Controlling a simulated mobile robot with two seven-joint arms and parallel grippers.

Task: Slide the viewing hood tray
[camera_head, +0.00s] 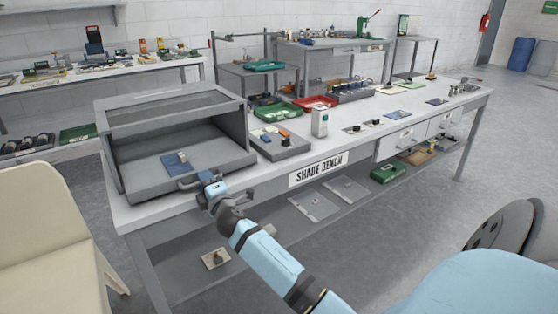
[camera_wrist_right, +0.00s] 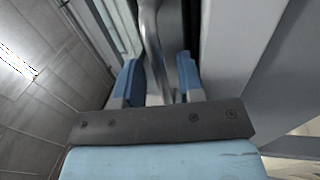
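The grey viewing hood (camera_head: 170,104) stands at the left end of the bench. Its tray (camera_head: 150,187) sits in the hood's open front, with a small blue item (camera_head: 175,162) lying on it. A bar handle (camera_head: 187,183) is on the tray's front. My right gripper (camera_head: 207,182) is at this handle, its arm reaching in from the lower right. In the right wrist view, the handle bar (camera_wrist_right: 153,45) runs between the two blue fingers (camera_wrist_right: 160,78), which stand apart with gaps beside the bar. My left gripper is out of view.
A beige chair (camera_head: 50,235) stands at the left front. Floor right of the bench is clear.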

